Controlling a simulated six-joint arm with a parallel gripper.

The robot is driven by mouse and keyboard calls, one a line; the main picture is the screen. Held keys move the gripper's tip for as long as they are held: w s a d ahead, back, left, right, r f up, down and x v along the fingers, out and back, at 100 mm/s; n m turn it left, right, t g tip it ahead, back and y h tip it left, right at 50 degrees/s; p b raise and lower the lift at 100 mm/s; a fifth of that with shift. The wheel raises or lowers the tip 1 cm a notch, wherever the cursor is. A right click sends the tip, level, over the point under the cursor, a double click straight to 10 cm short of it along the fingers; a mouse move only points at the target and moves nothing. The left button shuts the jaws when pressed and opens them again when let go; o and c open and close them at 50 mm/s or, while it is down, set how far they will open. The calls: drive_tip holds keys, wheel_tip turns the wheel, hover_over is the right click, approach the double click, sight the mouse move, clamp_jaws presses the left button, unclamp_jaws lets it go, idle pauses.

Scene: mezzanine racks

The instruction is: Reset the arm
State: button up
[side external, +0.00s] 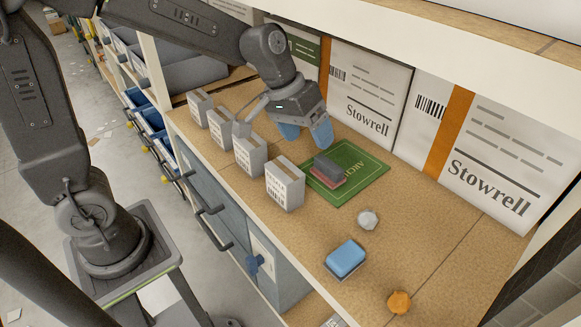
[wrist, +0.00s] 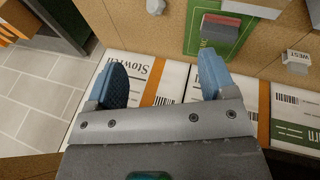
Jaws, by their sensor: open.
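My gripper (side external: 306,133) is open and empty, with its two blue fingers apart and pointing down above the shelf board. It hangs behind the row of small boxes, near the back left corner of a green mat (side external: 372,172). In the wrist view, the gripper (wrist: 163,66) shows nothing between its fingers. A dark grey and red block (side external: 329,172) lies on the mat, apart from the fingers. The block also shows in the wrist view (wrist: 221,27), beyond the right finger. My arm reaches in from the upper left.
Several small white boxes stand in a row, the nearest (side external: 285,184) beside the mat. A blue block (side external: 346,258), a pale faceted piece (side external: 368,219) and an orange piece (side external: 399,302) lie toward the front. Large Stowrell cartons (side external: 365,95) line the back, under an upper shelf (side external: 470,45).

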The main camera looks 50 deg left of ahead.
drive_tip(key=s+a+r+m+t+y, duration=0.1)
drive_tip(key=s+a+r, duration=0.1)
drive_tip(key=s, duration=0.6)
drive_tip(key=s+a+r+t+y, duration=0.1)
drive_tip(key=s+a+r+y, duration=0.1)
drive_tip(key=s, duration=0.6)
drive_tip(key=shift+s+a+r+m, duration=0.35)
drive_tip(key=shift+a+r+m, duration=0.1)
drive_tip(key=shift+a, duration=0.8)
